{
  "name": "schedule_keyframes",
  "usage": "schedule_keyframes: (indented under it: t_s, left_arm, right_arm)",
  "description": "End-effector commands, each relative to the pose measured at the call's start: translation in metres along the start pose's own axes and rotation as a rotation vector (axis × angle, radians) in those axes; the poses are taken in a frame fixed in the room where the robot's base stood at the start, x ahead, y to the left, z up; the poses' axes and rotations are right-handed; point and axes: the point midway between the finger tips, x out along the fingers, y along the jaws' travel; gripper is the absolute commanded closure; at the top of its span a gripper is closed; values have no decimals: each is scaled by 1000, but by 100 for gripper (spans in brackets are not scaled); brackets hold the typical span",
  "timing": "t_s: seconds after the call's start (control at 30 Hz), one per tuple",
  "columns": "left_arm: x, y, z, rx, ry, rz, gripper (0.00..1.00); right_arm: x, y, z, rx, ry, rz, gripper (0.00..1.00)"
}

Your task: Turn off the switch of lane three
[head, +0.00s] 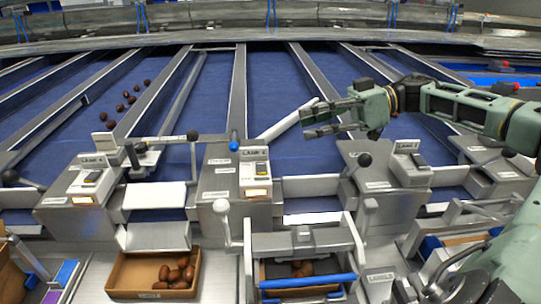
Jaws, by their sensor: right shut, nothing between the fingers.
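Several switch boxes stand in a row across the lanes, each with a small label too blurred to read surely. The middle box has a rocker switch (261,168) and a lit, orange-edged lamp (257,194) on its front. The left box has a dark rocker switch (92,177), and the right box has another dark rocker switch (418,160). My right gripper (306,122) reaches in from the right, shut and empty, above the blue belt. It is up and to the right of the middle switch, apart from it. My left gripper is not in view.
A white rod (287,120) lies beside the right fingers. Black-knobbed levers (364,160) and a blue-knobbed lever (233,140) stand near the boxes. Dates (132,100) lie on a left lane. A cardboard box (117,271) and a blue-barred bin (309,282) are in front.

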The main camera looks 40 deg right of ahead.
Motion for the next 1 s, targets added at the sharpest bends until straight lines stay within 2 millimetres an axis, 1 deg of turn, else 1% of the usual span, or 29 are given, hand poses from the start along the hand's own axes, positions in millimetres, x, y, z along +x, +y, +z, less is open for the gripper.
schedule_keyframes:
  t_s: [0.33, 0.47, 0.57, 0.73, 1.0]
  left_arm:
    - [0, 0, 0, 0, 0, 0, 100]
    - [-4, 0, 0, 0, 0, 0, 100]
    - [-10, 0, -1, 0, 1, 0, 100]
    - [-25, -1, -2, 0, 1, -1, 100]
    - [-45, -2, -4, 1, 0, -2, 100]
  right_arm:
    - [0, 0, -1, 0, 4, 1, 100]
    - [8, 0, -2, 2, 5, -2, 100]
    - [21, -1, -3, 2, 6, -4, 100]
    - [52, -2, -6, -1, 12, -6, 100]
    - [97, -1, -6, -1, 9, -3, 100]
